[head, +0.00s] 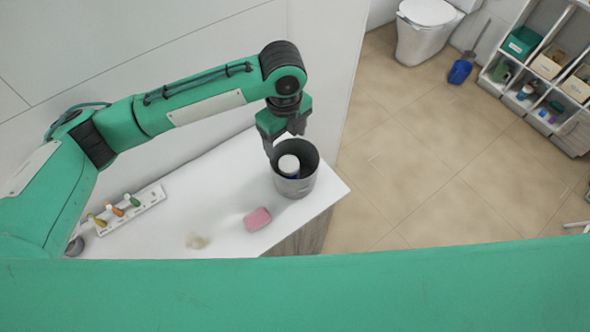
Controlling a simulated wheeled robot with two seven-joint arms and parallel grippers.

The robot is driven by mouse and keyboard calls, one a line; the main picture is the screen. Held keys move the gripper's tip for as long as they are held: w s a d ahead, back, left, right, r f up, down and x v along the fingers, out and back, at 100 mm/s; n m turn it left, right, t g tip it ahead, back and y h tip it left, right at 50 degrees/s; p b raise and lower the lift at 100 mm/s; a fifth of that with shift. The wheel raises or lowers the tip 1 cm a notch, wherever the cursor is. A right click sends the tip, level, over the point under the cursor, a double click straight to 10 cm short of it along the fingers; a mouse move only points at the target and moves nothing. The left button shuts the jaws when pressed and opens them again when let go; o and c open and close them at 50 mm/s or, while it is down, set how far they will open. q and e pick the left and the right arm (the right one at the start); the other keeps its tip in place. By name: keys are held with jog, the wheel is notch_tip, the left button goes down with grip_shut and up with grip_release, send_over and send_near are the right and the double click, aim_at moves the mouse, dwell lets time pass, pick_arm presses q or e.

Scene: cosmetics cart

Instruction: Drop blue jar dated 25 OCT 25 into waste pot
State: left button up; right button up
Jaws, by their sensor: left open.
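The waste pot (296,188) is a grey round container standing near the right end of the white counter. A jar with a white lid and a blue side (289,165) shows within the pot's mouth. Its date cannot be read, and its lower part is hidden by the pot wall. My left gripper (284,143) is over the pot, just above and behind the jar in the picture. Its jaws are open and do not appear to hold the jar. My right gripper is not in view.
A pink block (257,219) lies on the white counter (222,187) in front of the pot. A white rack (130,213) with several small coloured bottles is at left. A toilet (425,28), blue brush holder (460,71) and shelf unit (545,70) stand beyond open tiled floor.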

pick_arm(q)
notch_tip(320, 180, up, 14)
jog(key=b, duration=0.3)
jog(key=shift+f, duration=0.15)
dwell(0.4)
